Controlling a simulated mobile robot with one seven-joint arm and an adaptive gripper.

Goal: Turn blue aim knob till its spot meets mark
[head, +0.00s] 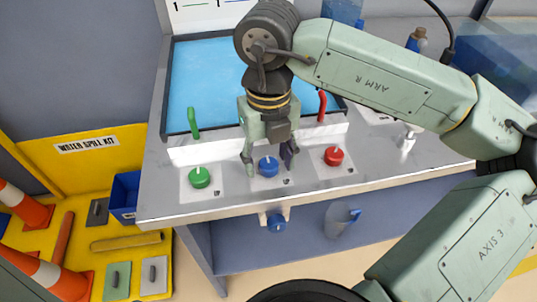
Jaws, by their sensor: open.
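The blue knob (268,166) sits on a pale plate in the middle of the bench's front strip, between a green knob (199,177) and a red knob (333,157). A light pointer line shows on its top; I cannot tell whether it meets a mark. My gripper (268,163) points down over the blue knob with its fingers apart, one on each side of it. I cannot tell whether the fingers touch it. The arm above hides part of the bench behind.
A blue pool (205,75) lies behind the knobs. A green lever (193,122) and a red lever (322,105) stand at its front ledge. A blue round fitting (276,222) juts from the bench front. A yellow spill-kit station (120,143) with cones is at the left.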

